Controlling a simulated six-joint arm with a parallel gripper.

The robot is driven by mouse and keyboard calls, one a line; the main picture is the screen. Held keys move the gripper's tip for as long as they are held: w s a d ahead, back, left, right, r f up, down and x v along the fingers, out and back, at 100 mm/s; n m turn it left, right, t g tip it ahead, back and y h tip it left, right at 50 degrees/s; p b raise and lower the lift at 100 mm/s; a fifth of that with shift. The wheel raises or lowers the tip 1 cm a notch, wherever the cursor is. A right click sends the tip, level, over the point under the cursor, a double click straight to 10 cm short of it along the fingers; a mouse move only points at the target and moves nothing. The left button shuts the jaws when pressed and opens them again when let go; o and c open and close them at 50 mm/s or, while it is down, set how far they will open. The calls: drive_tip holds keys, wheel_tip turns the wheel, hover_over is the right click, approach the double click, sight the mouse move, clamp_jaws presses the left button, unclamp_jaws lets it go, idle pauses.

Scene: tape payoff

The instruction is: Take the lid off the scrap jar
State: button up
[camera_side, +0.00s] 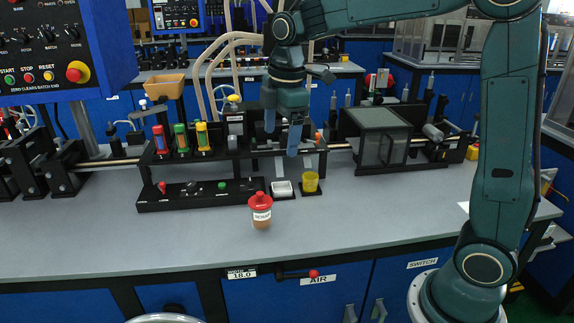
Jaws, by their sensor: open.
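The scrap jar (261,216) stands upright on the grey bench near its front edge, with a white label on its front. Its red lid (260,200) sits on top of it and has a raised knob. My gripper (282,134) hangs pointing down above and behind the jar, slightly to its right. Its two blue fingers are spread apart with nothing visible between them. The gripper is clear of the lid. The fingertips are in front of the black fixture in the picture.
A clear-sided box (381,140) stands further right. The bench front is bare on both sides of the jar.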

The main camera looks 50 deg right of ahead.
drive_tip(key=w+f+n+g, duration=0.1)
drive_tip(key=w+f+n, duration=0.3)
drive_tip(key=w+f, duration=0.25)
approach(260, 193)
drive_tip(key=shift+w+f, duration=0.15)
drive_tip(key=shift+f, duration=2.4)
drive_tip(key=shift+w+f, duration=0.1)
drive_tip(key=shift+f, duration=2.45)
drive_tip(key=c, duration=1)
